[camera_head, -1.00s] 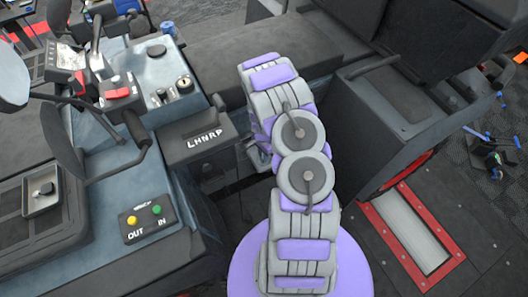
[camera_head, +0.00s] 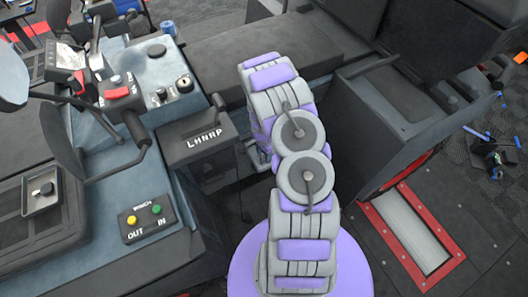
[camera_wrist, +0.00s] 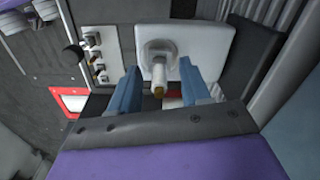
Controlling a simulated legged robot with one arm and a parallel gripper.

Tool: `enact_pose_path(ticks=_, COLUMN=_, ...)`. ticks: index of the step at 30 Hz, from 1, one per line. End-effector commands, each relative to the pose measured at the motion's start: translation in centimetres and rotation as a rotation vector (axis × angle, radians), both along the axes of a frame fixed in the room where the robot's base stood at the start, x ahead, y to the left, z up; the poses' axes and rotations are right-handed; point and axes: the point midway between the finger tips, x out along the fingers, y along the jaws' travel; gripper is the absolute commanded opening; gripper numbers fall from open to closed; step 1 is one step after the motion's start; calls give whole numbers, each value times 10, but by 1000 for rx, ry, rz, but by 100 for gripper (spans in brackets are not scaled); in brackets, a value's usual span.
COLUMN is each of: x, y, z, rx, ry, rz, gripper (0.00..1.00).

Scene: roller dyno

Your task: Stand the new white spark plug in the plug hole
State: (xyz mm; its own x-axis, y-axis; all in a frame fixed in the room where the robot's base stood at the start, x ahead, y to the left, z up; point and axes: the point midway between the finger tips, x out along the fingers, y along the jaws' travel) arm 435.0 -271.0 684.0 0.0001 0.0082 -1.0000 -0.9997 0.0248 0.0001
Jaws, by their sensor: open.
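In the wrist view my gripper (camera_wrist: 159,76) is open, with its two blue fingers apart. A short plug-like part (camera_wrist: 158,74) with a pale body and a brownish end shows between the fingers, with gaps on both sides. It stands out from a round grey collar (camera_wrist: 158,48) on a pale panel (camera_wrist: 205,45). I cannot tell whether this is the new white spark plug or another plug. The plug hole itself cannot be made out. In the head view my arm covers the work area and my gripper is hidden.
In the wrist view a rack with several small pale parts (camera_wrist: 95,55) is left of the panel. In the head view a small metal tray (camera_head: 31,207) holds a dark part. A lettered lever box (camera_head: 197,140) and a dark cabinet (camera_head: 395,125) flank my arm.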

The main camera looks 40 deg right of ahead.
Motion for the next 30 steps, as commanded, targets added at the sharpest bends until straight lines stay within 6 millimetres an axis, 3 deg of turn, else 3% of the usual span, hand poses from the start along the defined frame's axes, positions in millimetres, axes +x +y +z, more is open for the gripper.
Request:
enact_pose_path(ticks=8, x=1, y=-1, z=15, rx=-2, ry=-1, rz=0, gripper=47)
enact_pose_path(ticks=24, x=2, y=-3, z=132, rx=-4, ry=-4, rz=1, gripper=47)
enact_pose_path(ticks=30, x=1, y=-2, z=161, rx=0, ry=0, rz=0, gripper=47)
